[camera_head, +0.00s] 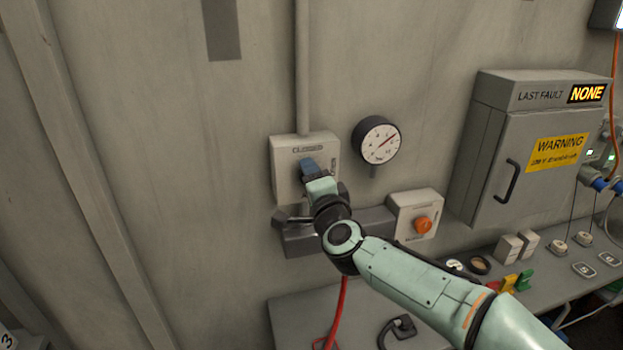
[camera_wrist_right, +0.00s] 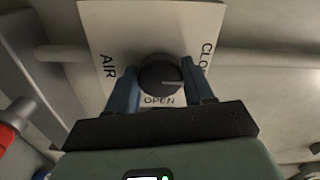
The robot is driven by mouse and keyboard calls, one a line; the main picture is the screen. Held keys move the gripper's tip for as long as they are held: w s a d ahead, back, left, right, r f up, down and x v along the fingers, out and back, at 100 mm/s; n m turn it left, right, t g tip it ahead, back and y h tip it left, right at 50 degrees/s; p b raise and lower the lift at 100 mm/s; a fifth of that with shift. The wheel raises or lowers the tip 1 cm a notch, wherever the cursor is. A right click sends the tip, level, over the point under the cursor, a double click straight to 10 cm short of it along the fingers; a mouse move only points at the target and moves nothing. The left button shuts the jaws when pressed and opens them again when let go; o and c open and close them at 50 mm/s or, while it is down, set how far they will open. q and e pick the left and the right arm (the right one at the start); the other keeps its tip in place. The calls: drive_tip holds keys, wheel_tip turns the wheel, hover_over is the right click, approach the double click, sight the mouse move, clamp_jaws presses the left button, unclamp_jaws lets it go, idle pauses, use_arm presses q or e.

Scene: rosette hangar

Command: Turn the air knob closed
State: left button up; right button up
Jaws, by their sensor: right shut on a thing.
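The air knob (camera_wrist_right: 158,72) is round and dark, on a pale plate (camera_wrist_right: 112,25) lettered AIR, OPEN and CLOSED, the last partly hidden. A pale mark on the knob points to the right in the right wrist view. My right gripper (camera_wrist_right: 162,80) has its blue fingers on both sides of the knob and is shut on it. In the head view the right gripper (camera_head: 310,168) is at the wall box (camera_head: 287,163) and hides the knob. My left gripper is in neither view.
A round gauge (camera_head: 377,141) is right of the box. A grey bar (camera_head: 300,240) and a box with an orange button (camera_head: 423,225) are below. A grey cabinet (camera_head: 535,150) with a handle stands right, above a shelf with small items.

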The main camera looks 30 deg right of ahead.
drive_tip(key=o, duration=1)
drive_tip(key=shift+o, duration=0.2)
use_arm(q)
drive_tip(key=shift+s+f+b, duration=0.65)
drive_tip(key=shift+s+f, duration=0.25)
use_arm(e)
drive_tip(key=v, duration=1.3)
drive_tip(key=shift+s, duration=0.25)
